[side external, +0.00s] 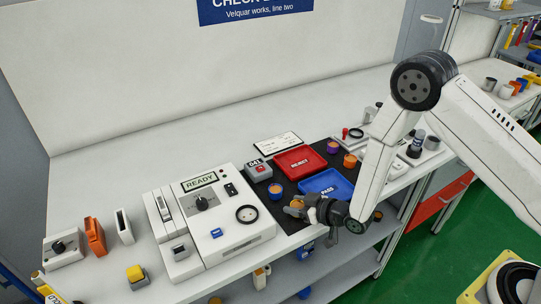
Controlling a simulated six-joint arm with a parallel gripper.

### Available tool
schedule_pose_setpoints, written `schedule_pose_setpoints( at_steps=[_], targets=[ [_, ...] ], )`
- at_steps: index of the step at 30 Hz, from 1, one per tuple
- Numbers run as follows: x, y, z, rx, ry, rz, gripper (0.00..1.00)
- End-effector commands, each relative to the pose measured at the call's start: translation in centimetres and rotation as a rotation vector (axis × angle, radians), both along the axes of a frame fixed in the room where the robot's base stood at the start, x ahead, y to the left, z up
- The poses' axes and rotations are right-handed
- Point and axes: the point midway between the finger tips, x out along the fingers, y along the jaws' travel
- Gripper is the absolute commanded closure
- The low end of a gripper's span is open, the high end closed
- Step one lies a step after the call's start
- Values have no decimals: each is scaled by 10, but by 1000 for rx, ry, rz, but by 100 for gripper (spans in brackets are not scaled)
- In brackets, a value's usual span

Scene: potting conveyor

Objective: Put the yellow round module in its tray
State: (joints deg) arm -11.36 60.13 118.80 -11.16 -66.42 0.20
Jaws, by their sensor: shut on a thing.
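My gripper (297,209) is over the dark mat's front edge, left of the blue PASS tray. It is shut on a small yellow-orange round module (297,203), which the fingers partly hide. I cannot tell whether the module touches the mat.
A blue round module with an orange top (276,191) stands close behind-left of my gripper. A purple one (333,147) and an orange one (350,161) stand right of the red tray. The white READY tester (208,212) is to the left. A grey-and-red 041 box (258,171) stands behind.

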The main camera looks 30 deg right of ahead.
Motion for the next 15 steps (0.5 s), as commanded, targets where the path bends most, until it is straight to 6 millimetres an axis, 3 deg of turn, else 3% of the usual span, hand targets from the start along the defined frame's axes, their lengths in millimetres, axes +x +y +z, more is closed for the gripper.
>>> schedule_pose_setpoints(
  at_steps=[4,5,7,8,15],
  targets=[
    [0,0,-3,0,0,0,100],
    [0,0,-3,0,0,0,36],
    [0,0,-3,0,0,0,14],
    [0,0,-3,0,0,0,10],
    [0,0,-3,0,0,0,10]
  ],
)
